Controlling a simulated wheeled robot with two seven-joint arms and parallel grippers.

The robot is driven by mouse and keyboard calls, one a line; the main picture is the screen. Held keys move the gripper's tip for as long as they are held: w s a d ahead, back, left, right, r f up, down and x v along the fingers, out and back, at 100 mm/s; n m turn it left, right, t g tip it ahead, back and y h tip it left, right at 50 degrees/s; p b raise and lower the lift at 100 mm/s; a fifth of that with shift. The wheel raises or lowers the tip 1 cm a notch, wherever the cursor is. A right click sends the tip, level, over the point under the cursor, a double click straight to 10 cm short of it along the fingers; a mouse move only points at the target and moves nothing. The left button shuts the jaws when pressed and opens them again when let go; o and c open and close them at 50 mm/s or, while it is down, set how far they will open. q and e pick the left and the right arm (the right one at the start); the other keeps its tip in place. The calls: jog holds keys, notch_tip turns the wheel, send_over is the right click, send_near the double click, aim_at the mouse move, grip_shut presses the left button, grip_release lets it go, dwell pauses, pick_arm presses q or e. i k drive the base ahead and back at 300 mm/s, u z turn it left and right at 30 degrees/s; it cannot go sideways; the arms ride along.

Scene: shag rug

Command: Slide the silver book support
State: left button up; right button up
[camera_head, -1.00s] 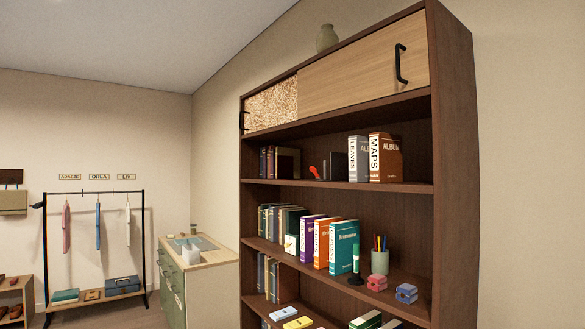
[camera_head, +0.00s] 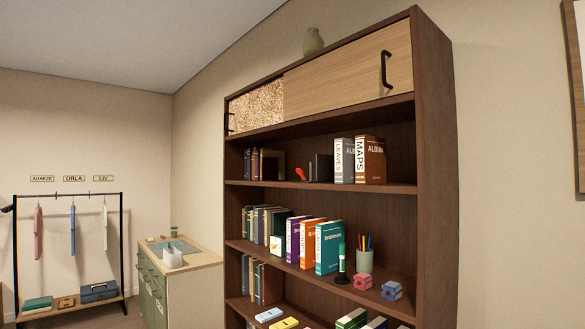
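I cannot clearly pick out a silver book support. On the upper open shelf of the dark wood bookcase (camera_head: 438,190), a dark grey upright panel (camera_head: 323,168) stands just left of the LEAVES album (camera_head: 344,160) and the brown MAPS album (camera_head: 370,160). It may be a book support, but it looks dark rather than silver. A small red object (camera_head: 300,174) lies left of it. Further left, several dark books stand beside a dark block (camera_head: 273,166). Neither of my grippers is in view.
Sliding doors (camera_head: 350,72) close the top. A low cabinet (camera_head: 185,285) and clothes rack (camera_head: 70,195) stand left.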

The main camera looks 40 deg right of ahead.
aim_at(324, 163)
jog(key=i, duration=2.4)
jog(key=z, duration=2.1)
